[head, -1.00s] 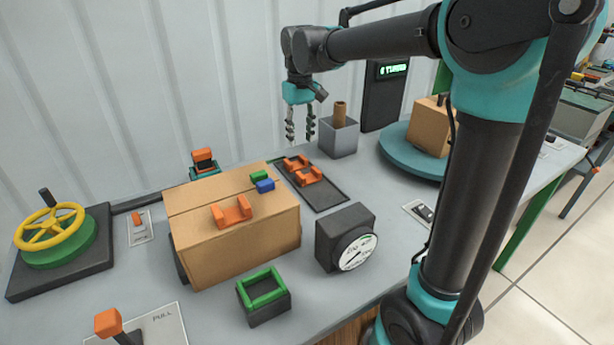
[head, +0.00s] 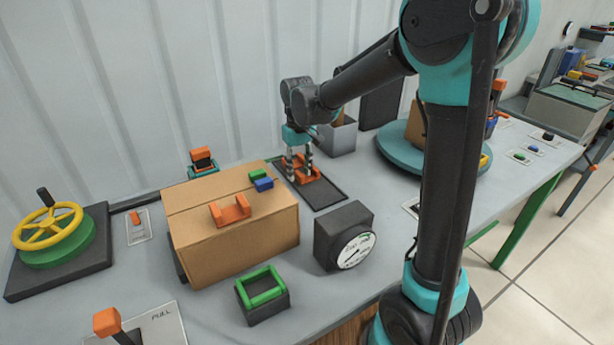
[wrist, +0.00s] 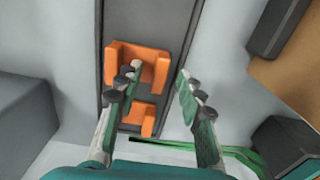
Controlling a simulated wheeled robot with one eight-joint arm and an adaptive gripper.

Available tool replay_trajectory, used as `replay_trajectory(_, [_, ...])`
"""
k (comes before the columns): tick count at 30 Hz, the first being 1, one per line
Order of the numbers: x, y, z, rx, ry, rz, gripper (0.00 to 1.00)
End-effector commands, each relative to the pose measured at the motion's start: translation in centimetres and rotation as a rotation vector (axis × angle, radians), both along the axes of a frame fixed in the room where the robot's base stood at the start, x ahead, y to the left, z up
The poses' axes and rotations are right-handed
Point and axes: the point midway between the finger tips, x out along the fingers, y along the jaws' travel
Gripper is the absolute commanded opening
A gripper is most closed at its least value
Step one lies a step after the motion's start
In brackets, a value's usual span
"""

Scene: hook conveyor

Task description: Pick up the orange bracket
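Two orange brackets lie on a dark tray (head: 326,197) at the back of the table. In the wrist view, the farther orange bracket (wrist: 150,54) is at the top and the nearer orange bracket (wrist: 148,119) is below it. A third orange bracket (head: 231,211) sits on top of the cardboard box. My gripper (head: 299,167) is low over the tray, pointing down. In the wrist view my gripper (wrist: 157,80) is open, its fingers spread about the brackets, with nothing held. The left finger partly covers both tray brackets. I cannot tell whether the fingers touch them.
A dial gauge (head: 345,237) stands in front of the tray. A grey bin (head: 338,142) is behind it. A round teal turntable (head: 398,152) is to the right.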

Motion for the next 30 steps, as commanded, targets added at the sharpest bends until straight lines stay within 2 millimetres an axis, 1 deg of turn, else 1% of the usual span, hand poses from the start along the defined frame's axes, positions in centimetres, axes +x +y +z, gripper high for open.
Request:
replay_trajectory(6, [-0.01,-0.01,-0.13,0.0,0.0,0.0,0.38])
replay_trajectory(7, [-0.01,-0.01,-0.13,0.0,0.0,0.0,0.37])
replay_trajectory(16, [-0.01,-0.01,-0.11,0.0,0.0,0.0,0.0])
replay_trajectory(26, [-0.01,-0.01,-0.08,0.0,0.0,0.0,0.0])
replay_trajectory(30, [-0.01,-0.01,0.31,0.0,0.0,0.0,0.0])
